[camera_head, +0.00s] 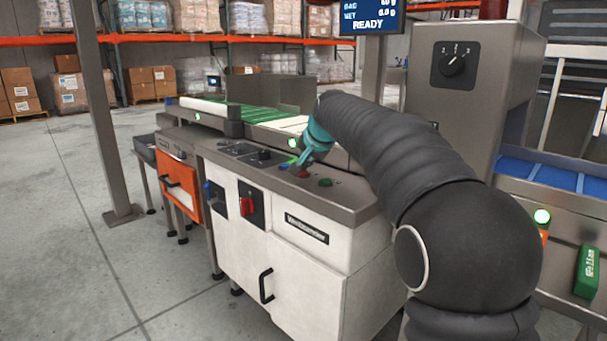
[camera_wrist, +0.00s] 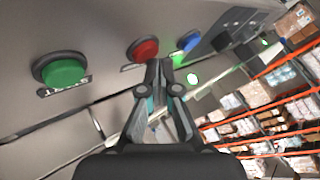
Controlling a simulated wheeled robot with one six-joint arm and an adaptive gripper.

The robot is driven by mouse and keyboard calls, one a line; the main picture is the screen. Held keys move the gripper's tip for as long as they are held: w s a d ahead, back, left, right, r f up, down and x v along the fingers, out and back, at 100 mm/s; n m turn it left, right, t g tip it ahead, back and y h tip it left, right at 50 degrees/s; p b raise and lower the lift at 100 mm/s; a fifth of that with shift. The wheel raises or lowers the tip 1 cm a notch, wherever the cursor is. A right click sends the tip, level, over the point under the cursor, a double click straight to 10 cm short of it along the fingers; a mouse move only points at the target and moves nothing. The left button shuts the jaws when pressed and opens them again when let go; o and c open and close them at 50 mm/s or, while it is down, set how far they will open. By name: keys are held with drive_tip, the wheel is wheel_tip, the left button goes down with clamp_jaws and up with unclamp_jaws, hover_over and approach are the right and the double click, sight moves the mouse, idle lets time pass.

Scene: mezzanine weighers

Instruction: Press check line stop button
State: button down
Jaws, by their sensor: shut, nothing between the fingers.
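A row of push buttons is set in the grey top panel of the white check line cabinet (camera_head: 312,262). The red button (camera_wrist: 143,50), which looks like the stop button, sits between a green button (camera_wrist: 62,70) and a blue button (camera_wrist: 188,41).
A red rotary switch (camera_head: 249,206) is on the cabinet front. A READY display (camera_head: 370,17) hangs above the line. A grey box with a dial (camera_head: 455,59) stands at right, near a blue conveyor (camera_head: 545,174). Open floor (camera_head: 60,230) lies at left.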

sight(305, 173)
drive_tip(key=shift+f, duration=0.45)
idle(1.0)
drive_tip(key=shift+r, duration=0.1)
drive_tip(key=shift+r+p, duration=0.8)
drive_tip(key=shift+p, duration=0.05)
wheel_tip(305, 173, up, 5)
drive_tip(key=p, duration=0.4)
drive_tip(key=shift+p, duration=0.35)
